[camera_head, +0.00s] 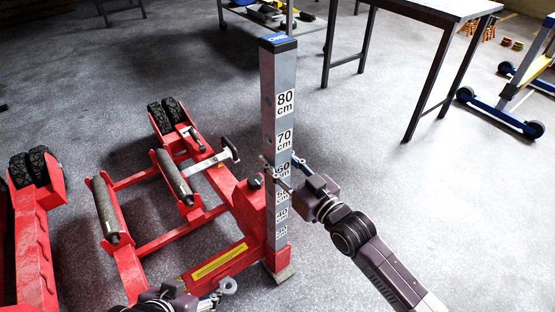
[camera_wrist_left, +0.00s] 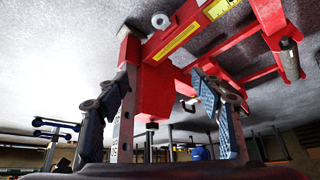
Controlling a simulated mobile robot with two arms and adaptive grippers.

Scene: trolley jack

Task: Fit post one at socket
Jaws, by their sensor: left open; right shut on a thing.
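Post one (camera_head: 284,75), a grey upright column with a blue cap and cm labels, stands upright at the near end of the red trolley jack (camera_head: 225,262). Its foot is beside the red beam; I cannot tell whether it is seated in a socket. My right gripper (camera_head: 280,172) is shut on the post near the 60 cm label. My left gripper (camera_head: 190,298) is low at the bottom edge of the head view, near a metal ring (camera_head: 228,285). In the left wrist view, its blue-padded fingers (camera_wrist_left: 162,105) are apart, with the post (camera_wrist_left: 124,135) partly hidden behind one finger.
Another red jack part with black wheels (camera_head: 30,165) stands at the left edge. A cart (camera_head: 270,15) stands behind.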

